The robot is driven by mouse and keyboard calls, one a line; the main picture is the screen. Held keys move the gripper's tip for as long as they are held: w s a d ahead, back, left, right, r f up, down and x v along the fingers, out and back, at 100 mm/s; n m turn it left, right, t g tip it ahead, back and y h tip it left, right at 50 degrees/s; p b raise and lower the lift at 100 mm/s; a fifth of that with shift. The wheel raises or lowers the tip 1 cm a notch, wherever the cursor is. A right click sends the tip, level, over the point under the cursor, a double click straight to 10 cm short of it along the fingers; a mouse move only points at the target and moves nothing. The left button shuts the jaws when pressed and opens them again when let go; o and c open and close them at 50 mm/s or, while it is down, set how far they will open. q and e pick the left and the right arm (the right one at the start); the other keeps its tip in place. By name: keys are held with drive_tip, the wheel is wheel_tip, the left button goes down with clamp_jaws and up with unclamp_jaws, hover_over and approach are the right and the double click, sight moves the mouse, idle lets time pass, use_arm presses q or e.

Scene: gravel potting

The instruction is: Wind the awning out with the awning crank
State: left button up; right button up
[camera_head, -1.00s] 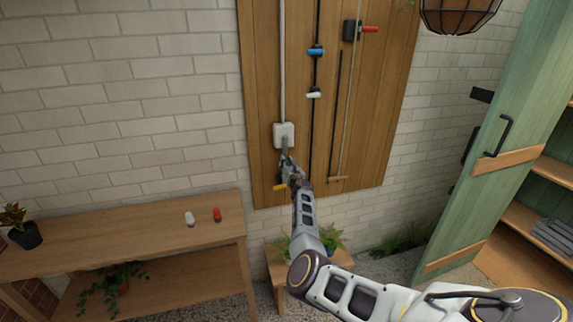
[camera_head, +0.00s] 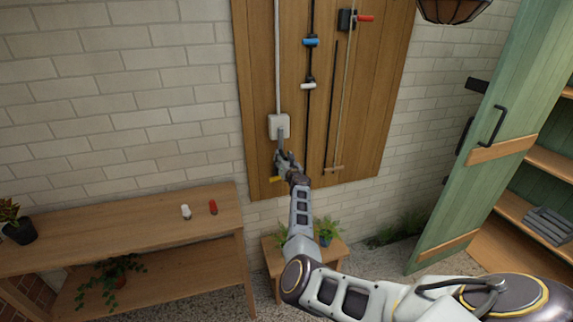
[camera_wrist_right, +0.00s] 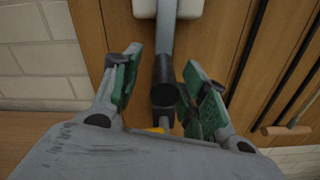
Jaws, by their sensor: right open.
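A white gearbox (camera_head: 279,127) is fixed on the wooden wall panel. A grey crank arm (camera_head: 281,142) hangs down from it, with a yellow handle (camera_head: 276,179) at its lower end. This looks like the awning crank. My right gripper (camera_head: 284,158) is at the crank's lower part. In the right wrist view, its green-padded fingers (camera_wrist_right: 162,88) stand apart on either side of the grey arm and its black joint (camera_wrist_right: 164,92). The yellow handle is mostly hidden behind the gripper body. My left gripper is not in view. The awning is not in view.
The panel also carries a black box with a red handle (camera_head: 365,18), a blue grip (camera_head: 311,42) and a white grip (camera_head: 308,86). A wooden table (camera_head: 150,215) is at left, a low stool with a plant (camera_head: 326,232) below, and an open green door (camera_head: 490,110) at right.

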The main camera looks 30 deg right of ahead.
drive_tip(key=shift+v, duration=2.55)
drive_tip(key=shift+d, duration=0.1)
drive_tip(key=shift+s, duration=0.1)
